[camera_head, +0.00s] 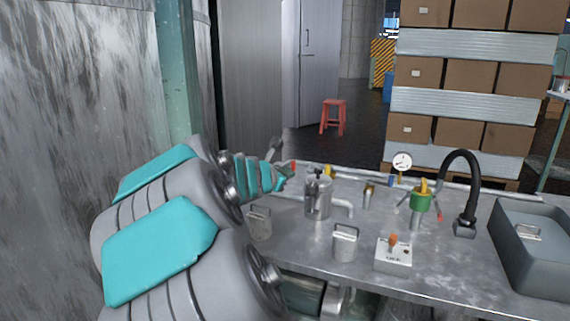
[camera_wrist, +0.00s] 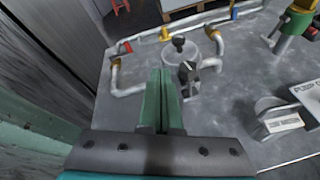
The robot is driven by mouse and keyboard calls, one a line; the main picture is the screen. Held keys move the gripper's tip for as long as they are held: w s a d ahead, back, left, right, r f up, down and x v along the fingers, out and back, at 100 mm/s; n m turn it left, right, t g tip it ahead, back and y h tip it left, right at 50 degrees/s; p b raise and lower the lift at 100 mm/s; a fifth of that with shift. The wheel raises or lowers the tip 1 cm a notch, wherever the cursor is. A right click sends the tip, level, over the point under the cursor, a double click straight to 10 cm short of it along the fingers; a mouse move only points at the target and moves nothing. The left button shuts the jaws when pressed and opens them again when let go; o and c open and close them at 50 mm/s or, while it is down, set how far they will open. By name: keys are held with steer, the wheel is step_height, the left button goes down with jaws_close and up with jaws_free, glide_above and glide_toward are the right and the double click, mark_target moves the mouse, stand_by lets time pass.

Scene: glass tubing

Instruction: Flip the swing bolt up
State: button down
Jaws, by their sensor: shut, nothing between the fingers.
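A grey metal cylindrical vessel (camera_head: 318,203) stands on the steel bench; its round top (camera_wrist: 207,48) shows in the wrist view. Two dark knobbed fittings sit at this vessel: a farther knob (camera_wrist: 179,43) by the rim and a nearer one (camera_wrist: 187,70) on the near side, with a short metal piece below it. The nearer fitting looks like the swing bolt, but its exact angle is hard to tell. My gripper (camera_wrist: 161,72) is shut and empty, its green fingers together just left of the nearer knob, with no clear contact. In the head view my arm reaches in from the left.
Pipes with red (camera_wrist: 128,47), yellow and blue fittings run behind the vessel. Handled metal blocks (camera_head: 345,243) and a switch box (camera_head: 393,253) stand in front. A green valve (camera_head: 421,200), black hose (camera_head: 466,185) and sink (camera_head: 540,240) are to the right.

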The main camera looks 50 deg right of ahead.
steer(key=shift+a+r, duration=0.25)
steer(key=shift+r, duration=0.6)
steer(key=shift+a+r, duration=0.2)
steer(key=shift+r, duration=0.65)
